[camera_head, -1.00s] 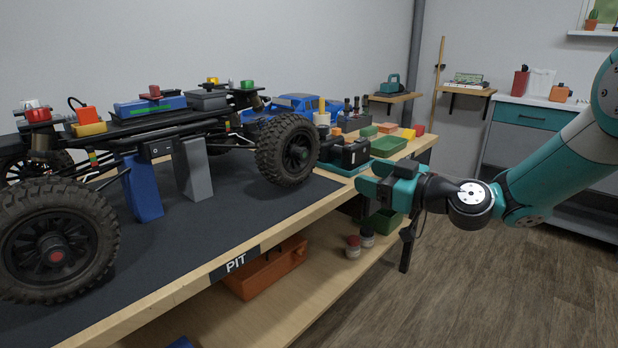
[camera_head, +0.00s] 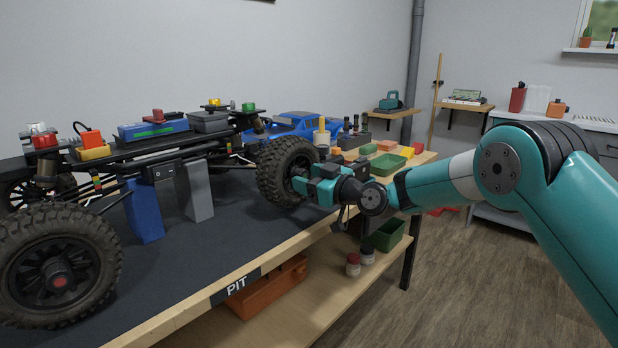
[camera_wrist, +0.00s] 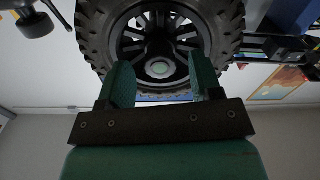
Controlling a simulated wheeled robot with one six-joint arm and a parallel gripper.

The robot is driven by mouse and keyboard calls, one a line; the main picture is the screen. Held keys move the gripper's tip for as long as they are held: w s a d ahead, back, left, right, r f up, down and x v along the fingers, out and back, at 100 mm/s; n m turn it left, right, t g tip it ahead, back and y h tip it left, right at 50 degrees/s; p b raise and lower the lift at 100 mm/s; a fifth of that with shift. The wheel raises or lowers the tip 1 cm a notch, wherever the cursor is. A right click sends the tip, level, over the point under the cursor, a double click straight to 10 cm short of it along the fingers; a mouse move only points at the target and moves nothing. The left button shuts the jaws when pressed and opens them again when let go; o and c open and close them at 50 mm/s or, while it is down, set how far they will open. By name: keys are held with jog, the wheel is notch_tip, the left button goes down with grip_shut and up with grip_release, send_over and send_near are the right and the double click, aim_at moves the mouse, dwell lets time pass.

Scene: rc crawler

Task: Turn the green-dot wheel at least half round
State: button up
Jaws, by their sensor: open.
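The green-dot wheel is the black knobbly wheel (camera_head: 271,172) at the right end of the crawler chassis, raised off the mat on stands. My gripper (camera_wrist: 161,75) is open, with the fingers either side of the hub. I cannot tell whether they touch the spokes.
The near left wheel (camera_head: 57,266) has a red dot. A blue stand (camera_head: 144,212) and a grey stand (camera_head: 196,191) are under the chassis. Boxes and a green tray (camera_head: 386,163) are on the bench's right. The floor at right is clear.

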jog(key=shift+w+a, duration=0.15)
jog(key=shift+a, duration=0.05)
grip_shut()
dwell(0.3)
